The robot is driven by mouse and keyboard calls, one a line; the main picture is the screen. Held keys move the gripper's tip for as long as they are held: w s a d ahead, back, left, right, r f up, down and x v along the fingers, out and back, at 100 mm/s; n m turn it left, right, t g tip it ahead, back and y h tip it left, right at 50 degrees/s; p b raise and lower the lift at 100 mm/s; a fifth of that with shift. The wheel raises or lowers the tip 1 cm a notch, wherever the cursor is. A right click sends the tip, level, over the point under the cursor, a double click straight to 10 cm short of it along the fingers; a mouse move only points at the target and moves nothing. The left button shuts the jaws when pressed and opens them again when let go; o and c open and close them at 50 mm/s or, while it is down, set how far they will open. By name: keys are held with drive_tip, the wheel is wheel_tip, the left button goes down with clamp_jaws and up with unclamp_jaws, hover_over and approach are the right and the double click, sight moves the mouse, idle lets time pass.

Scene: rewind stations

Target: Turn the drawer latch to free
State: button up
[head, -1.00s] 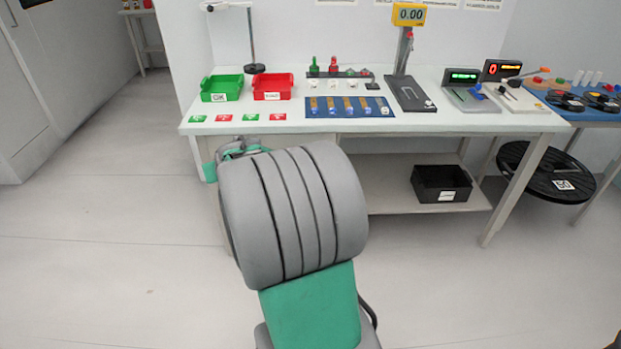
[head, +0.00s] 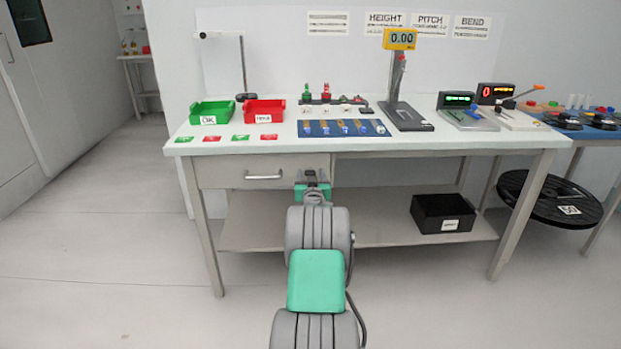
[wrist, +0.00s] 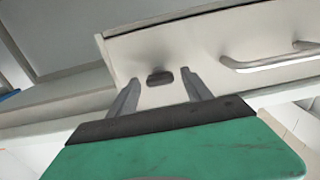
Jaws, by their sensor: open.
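The drawer (head: 220,172) is under the left part of the white table and looks closed. The drawer latch (wrist: 160,77) shows in the wrist view as a small dark oblong knob on the drawer front, lying roughly lengthwise along it. In the head view the latch is hidden behind my gripper. My gripper (head: 312,177) is in front of the right end of the drawer. In the wrist view my gripper (wrist: 160,88) is open, with one finger on each side of the latch. I cannot tell whether either finger touches it.
The drawer's bar handle (wrist: 270,62) is right of the latch; it also shows in the head view (head: 264,177). The tabletop (head: 290,143) is above. A lower shelf (head: 255,225) holds a black bin (head: 425,213). The floor in front is clear.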

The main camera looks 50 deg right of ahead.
clamp_jaws()
idle(0.6)
